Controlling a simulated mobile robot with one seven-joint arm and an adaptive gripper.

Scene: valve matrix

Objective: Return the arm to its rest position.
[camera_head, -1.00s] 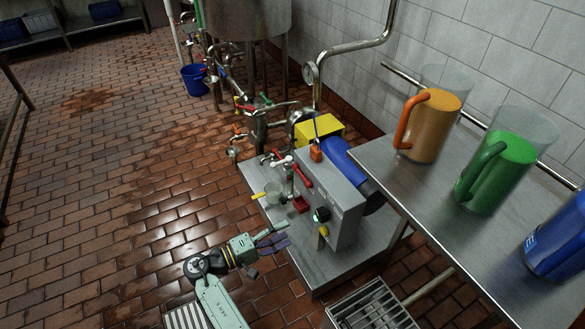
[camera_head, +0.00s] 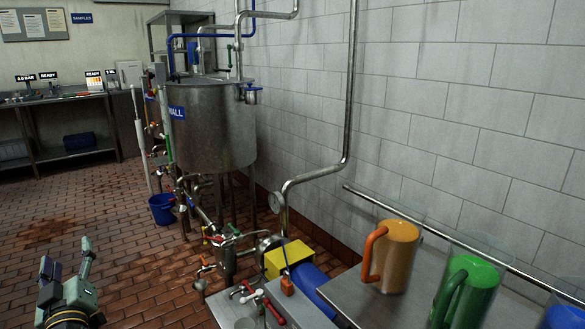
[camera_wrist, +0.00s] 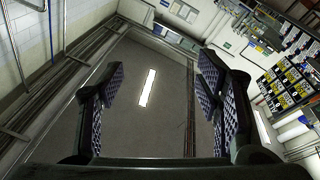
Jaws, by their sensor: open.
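My gripper (camera_head: 68,268) is at the lower left of the head view, raised and pointing upward, with its fingers apart and nothing between them. In the wrist view my gripper (camera_wrist: 155,100) shows its two dark checkered finger pads spread wide. Between them are only the distant grey ceiling and a bright lamp (camera_wrist: 147,88). My gripper is well apart from the valve bench (camera_head: 285,305), which stands at the bottom middle of the head view. Most of my arm is below the head view's edge.
A steel tank (camera_head: 212,125) with pipes and valves stands at centre left, with a blue bucket (camera_head: 162,208) beside it. Orange (camera_head: 398,255) and green (camera_head: 470,290) jugs stand on the right-hand steel table. Tiled floor (camera_head: 110,235) is open at left.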

